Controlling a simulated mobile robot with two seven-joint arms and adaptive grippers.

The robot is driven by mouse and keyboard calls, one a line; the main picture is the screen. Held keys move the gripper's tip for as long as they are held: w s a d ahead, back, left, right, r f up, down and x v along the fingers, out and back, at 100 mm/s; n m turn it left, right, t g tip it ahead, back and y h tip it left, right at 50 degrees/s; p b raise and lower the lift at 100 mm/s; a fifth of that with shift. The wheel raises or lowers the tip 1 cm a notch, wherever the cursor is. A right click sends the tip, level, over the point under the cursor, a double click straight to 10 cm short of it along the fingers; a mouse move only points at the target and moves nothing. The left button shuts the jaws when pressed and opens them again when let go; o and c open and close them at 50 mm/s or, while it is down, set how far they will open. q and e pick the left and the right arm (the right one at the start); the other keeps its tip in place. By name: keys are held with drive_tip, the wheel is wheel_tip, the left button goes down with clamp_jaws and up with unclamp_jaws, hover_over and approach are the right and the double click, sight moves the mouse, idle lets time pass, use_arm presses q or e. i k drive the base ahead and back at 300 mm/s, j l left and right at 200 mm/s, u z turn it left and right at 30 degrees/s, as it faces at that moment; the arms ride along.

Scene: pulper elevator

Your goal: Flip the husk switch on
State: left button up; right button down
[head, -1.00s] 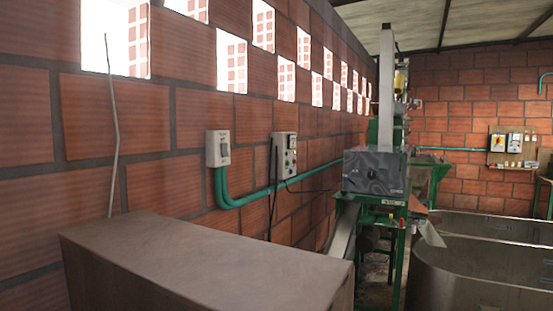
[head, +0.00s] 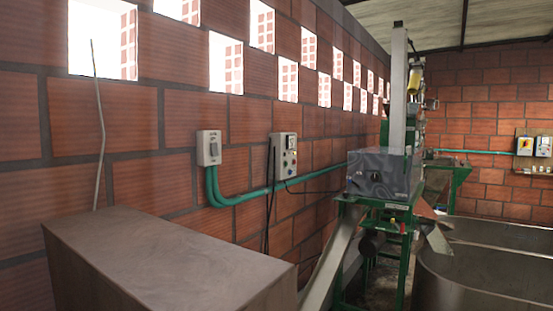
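On the brick wall at the left is a pale grey switch box (head: 209,148) with green conduit below it. To its right is a control box (head: 284,156) with several knobs or buttons and dark cables hanging from it. I cannot read a label that tells which one is the husk switch, nor any switch position. Neither of my grippers shows in the head view.
A brown block-like counter (head: 165,262) fills the lower left, below the near switch boxes. A green-framed machine with a grey housing (head: 383,173) stands at centre right, with a sloping chute (head: 333,258). Large metal tanks (head: 480,275) fill the lower right.

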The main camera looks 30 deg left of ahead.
sight(214, 152)
drive_tip(key=i+l+z, duration=0.1)
drive_tip(key=i+l, duration=1.25)
drive_tip(key=i+u, duration=0.25)
drive_tip(key=u, duration=0.25)
drive_tip(key=i+u, duration=0.3)
drive_tip(key=u, duration=0.15)
drive_tip(key=i+l+u, duration=0.15)
drive_tip(key=u, duration=0.35)
drive_tip(key=i+l+u, duration=0.3)
drive_tip(key=u, duration=0.2)
drive_tip(key=i+u, duration=0.2)
drive_tip(key=u, duration=0.2)
drive_tip(key=i+l+u, duration=0.1)
drive_tip(key=u, duration=0.3)
drive_tip(key=i+l+u, duration=0.15)
drive_tip(key=u, duration=0.3)
drive_tip(key=i+l+u, duration=0.2)
drive_tip(key=u, duration=0.2)
drive_tip(key=i+l+u, duration=0.15)
drive_tip(key=u, duration=0.25)
drive_tip(key=l, duration=0.1)
